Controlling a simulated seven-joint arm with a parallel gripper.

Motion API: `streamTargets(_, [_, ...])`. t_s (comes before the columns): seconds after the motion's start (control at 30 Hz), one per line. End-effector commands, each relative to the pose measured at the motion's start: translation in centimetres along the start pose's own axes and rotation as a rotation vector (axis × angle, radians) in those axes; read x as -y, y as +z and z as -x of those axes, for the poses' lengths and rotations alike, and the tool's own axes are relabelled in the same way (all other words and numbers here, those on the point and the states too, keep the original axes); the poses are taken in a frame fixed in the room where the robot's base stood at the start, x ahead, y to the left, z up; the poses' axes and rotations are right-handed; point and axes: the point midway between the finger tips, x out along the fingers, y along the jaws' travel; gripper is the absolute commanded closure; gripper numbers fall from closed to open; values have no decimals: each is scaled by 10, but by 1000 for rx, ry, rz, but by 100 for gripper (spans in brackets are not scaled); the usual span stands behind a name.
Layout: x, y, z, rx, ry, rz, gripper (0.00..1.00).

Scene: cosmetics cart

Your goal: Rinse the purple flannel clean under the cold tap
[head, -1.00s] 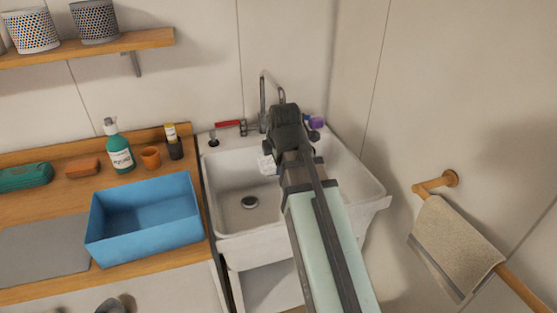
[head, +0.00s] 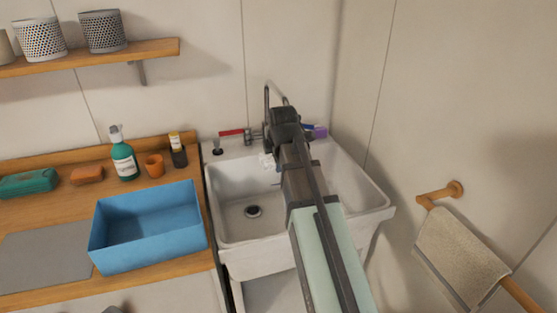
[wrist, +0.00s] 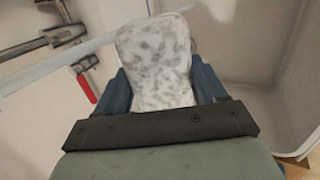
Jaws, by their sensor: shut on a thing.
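My gripper (wrist: 160,88) is shut on a pale cloth (wrist: 158,60) with grey blotches, held between its blue fingers. In the head view, a white edge of this cloth (head: 266,161) shows beside my gripper (head: 284,150), above the basin of the white sink (head: 232,215). A pale, see-through band like running water (wrist: 55,66) crosses the wrist view behind the cloth. The metal tap spout (head: 267,97) rises behind my gripper. A small purple thing (head: 320,132) lies at the sink's back right; I cannot tell if it is a flannel. A blue piece (head: 307,127) shows beside it.
The red tap handle (head: 232,132) is at the sink's back left. Left of the sink, a blue bin (head: 148,245), a green bottle (head: 124,160) and an orange cup (head: 154,166) stand on the counter. A towel (head: 460,255) hangs on a wall rail at the right.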

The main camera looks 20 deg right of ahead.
Motion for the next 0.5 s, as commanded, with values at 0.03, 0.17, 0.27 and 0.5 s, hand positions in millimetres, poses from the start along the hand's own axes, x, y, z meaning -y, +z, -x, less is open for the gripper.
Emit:
streamTargets(0.03, [-5, 1, -3, 0, 0, 0, 64])
streamTargets(0.17, [-13, 2, -10, 0, 0, 0, 64])
streamTargets(0.27, [-19, 3, -15, 0, 0, 0, 64])
streamTargets(0.5, [-29, 4, -24, 0, 0, 0, 64])
